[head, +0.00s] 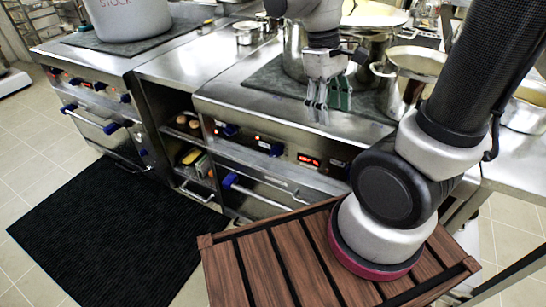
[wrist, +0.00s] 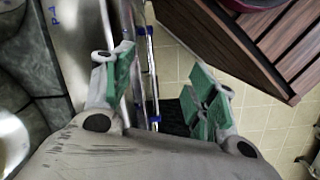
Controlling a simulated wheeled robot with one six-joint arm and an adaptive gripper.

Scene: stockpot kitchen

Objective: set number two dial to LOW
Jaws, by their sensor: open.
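I cannot read any numbers or LOW marks, so I cannot tell which dial is number two. My gripper (head: 326,105) is open and empty above the stove's front edge, above and to the right of the middle dial. In the wrist view its green-padded fingers (wrist: 160,88) are spread apart, and no dial is clearly visible between them.
Pots (head: 415,65) stand on the cooktop behind my gripper. A blue-ended oven handle (head: 258,190) runs below the panel. A left stove (head: 95,85) bears a large stockpot (head: 128,18). A slatted wooden surface (head: 255,265) is in front. A dark mat (head: 110,235) lies on open floor.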

